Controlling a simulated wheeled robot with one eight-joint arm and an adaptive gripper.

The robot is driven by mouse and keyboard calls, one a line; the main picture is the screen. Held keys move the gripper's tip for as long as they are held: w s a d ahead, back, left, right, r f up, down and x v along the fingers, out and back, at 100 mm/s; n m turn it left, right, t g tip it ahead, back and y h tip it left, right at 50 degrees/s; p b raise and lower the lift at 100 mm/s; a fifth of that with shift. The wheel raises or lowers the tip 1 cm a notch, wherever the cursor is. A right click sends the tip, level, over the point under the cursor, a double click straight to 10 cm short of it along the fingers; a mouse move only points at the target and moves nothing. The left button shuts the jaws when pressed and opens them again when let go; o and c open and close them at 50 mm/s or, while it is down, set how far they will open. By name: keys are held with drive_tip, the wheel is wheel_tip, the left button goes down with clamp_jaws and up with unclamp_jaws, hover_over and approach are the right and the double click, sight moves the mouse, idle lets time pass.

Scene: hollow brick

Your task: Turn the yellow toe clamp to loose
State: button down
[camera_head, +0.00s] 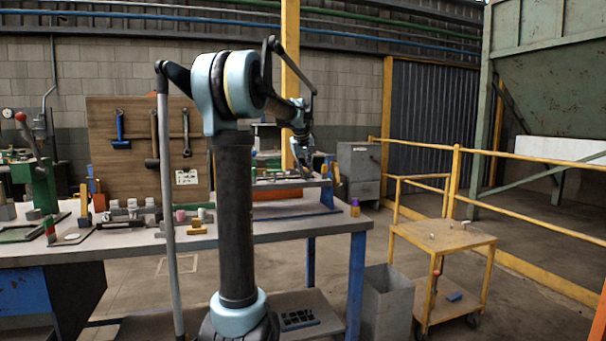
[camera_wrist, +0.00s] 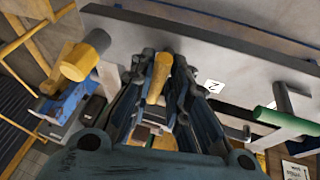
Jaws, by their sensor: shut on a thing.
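In the wrist view a yellow bar (camera_wrist: 159,78), which looks like the handle of the yellow toe clamp, lies between the two dark fingers of my gripper (camera_wrist: 164,68). The fingers are closed on it from both sides. The rest of the clamp is hidden by the fingers and my wrist, so I cannot tell its setting. In the head view my gripper (camera_head: 304,163) is small and partly hidden, at the raised fixture (camera_head: 275,184) on the workbench.
In the wrist view a yellow knob (camera_wrist: 84,57) is left of my fingers, and a white label marked 2 (camera_wrist: 214,86) and a green cylinder (camera_wrist: 279,118) are right. The workbench (camera_head: 280,229) holds several small parts; a yellow cart (camera_head: 445,240) stands right.

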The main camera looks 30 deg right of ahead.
drive_tip(key=m+g, duration=0.1)
drive_tip(key=m, duration=0.1)
drive_tip(key=m+g+h, duration=0.1)
drive_tip(key=m, duration=0.2)
drive_tip(key=shift+d, duration=0.2)
drive_tip(key=m+g, duration=0.1)
drive_tip(key=m, duration=0.2)
drive_tip(key=shift+s+m+g, duration=0.1)
drive_tip(key=shift+m+g, duration=0.2)
drive_tip(key=shift+m, duration=0.1)
drive_tip(key=m+g, duration=0.2)
drive_tip(key=m, duration=0.2)
drive_tip(key=shift+s+m+g+y, duration=0.15)
drive_tip(key=shift+m+g+y, duration=0.35)
drive_tip(key=shift+m, duration=1.3)
drive_tip(key=shift+a, duration=0.1)
drive_tip(key=c, duration=1.7)
unclamp_jaws()
drive_tip(key=shift+o, duration=0.2)
